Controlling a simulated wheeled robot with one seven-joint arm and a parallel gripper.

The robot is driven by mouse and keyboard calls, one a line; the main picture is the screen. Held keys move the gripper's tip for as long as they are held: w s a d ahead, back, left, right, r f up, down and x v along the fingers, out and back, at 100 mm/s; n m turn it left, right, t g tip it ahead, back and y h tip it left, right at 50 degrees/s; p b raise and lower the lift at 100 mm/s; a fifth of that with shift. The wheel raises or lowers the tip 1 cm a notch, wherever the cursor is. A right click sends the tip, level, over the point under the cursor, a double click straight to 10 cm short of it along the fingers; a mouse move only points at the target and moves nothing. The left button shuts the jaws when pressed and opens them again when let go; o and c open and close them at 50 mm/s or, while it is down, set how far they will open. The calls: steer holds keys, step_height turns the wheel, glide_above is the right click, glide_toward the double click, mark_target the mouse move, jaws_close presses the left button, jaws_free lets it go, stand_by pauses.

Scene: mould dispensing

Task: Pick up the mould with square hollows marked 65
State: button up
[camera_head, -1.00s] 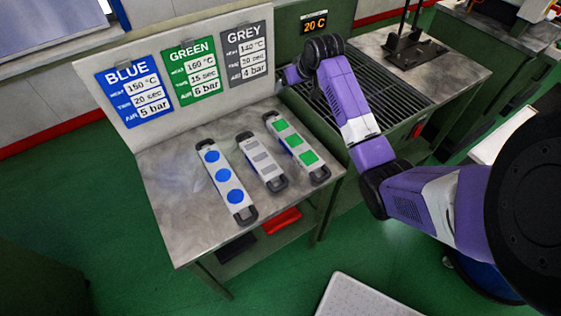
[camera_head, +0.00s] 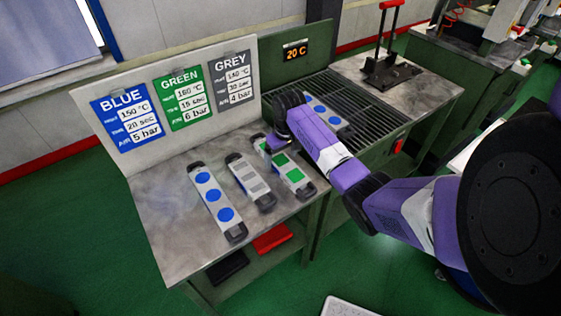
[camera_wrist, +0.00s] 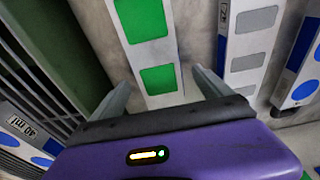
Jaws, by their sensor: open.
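A white mould with green square hollows (camera_head: 287,167) lies rightmost of three moulds on the grey table. In the wrist view the green mould (camera_wrist: 155,50) runs between the two fingers of my gripper (camera_wrist: 160,82). The gripper is open, one finger on each side of the mould, and holds nothing. I cannot tell how far the fingertips are above it. No 65 mark can be read on this mould in either view.
A mould with grey hollows (camera_head: 250,181) lies close on its left, then one with blue round hollows (camera_head: 210,192). Another blue-hollowed mould (camera_head: 318,107) lies on the dark grate at right. An upright sign board (camera_head: 181,78) stands behind the table.

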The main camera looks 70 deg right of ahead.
steer(key=shift+d+f, duration=0.1)
steer(key=shift+f, duration=0.5)
steer(key=shift+w, duration=0.1)
jaws_close()
steer(key=shift+r, duration=0.1)
steer(key=shift+r, duration=0.1)
